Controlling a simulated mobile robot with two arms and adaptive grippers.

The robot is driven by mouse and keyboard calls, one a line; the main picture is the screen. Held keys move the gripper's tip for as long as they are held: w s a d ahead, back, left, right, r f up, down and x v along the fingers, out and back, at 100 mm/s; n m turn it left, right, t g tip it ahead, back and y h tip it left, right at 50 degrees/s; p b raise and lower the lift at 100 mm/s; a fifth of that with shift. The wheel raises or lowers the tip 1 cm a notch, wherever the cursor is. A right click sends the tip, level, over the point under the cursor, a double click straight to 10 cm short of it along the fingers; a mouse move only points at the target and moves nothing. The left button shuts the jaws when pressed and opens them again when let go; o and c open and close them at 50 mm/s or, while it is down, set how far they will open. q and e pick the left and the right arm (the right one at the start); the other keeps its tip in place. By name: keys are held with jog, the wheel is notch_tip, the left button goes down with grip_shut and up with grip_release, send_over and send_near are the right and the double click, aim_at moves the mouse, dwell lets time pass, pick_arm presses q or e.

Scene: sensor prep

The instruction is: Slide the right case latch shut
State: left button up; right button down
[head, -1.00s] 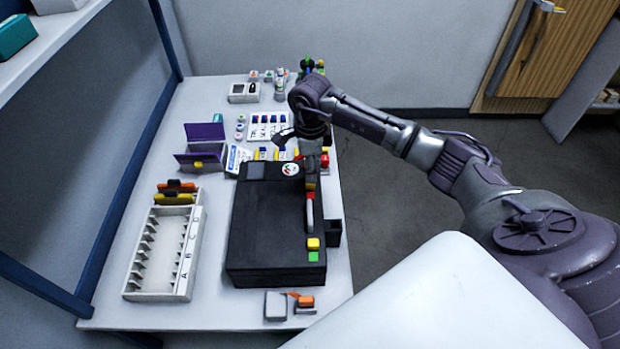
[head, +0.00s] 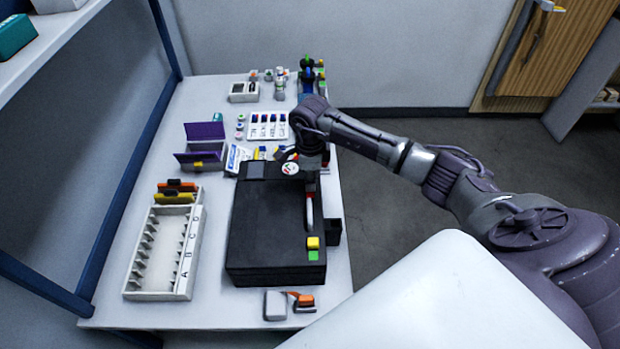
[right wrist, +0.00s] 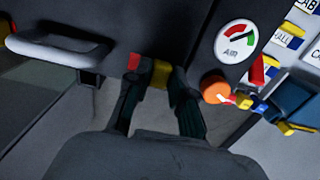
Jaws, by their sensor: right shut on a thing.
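The black case (head: 265,225) lies on the table, with its grey handle (head: 309,208) along its right side. The handle also shows in the right wrist view (right wrist: 60,47). The near latch (head: 313,242) is yellow with a green mark beside it. My right gripper (head: 311,187) is at the far end of the handle and hides the other latch in the head view. In the right wrist view, my right gripper (right wrist: 158,100) is shut on this yellow latch (right wrist: 160,76), with a red mark (right wrist: 134,62) showing to its left. My left gripper is not in view.
A round AIR gauge (right wrist: 237,41) and an orange knob (right wrist: 214,89) are right of the fingers in the right wrist view. A white slotted rack (head: 163,250) stands left of the case. Small grey and orange parts (head: 290,304) lie in front.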

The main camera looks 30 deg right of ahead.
dwell(0.3)
jog(key=shift+s+a+r+p, duration=0.1)
jog(key=shift+s+a+p, duration=0.15)
jog(key=shift+s, duration=0.25)
jog(key=shift+s+a+p, duration=0.25)
jog(key=shift+s, duration=0.2)
jog(key=shift+s+a, duration=0.15)
jog(key=c, duration=1)
grip_release()
notch_tip(320, 180, up, 8)
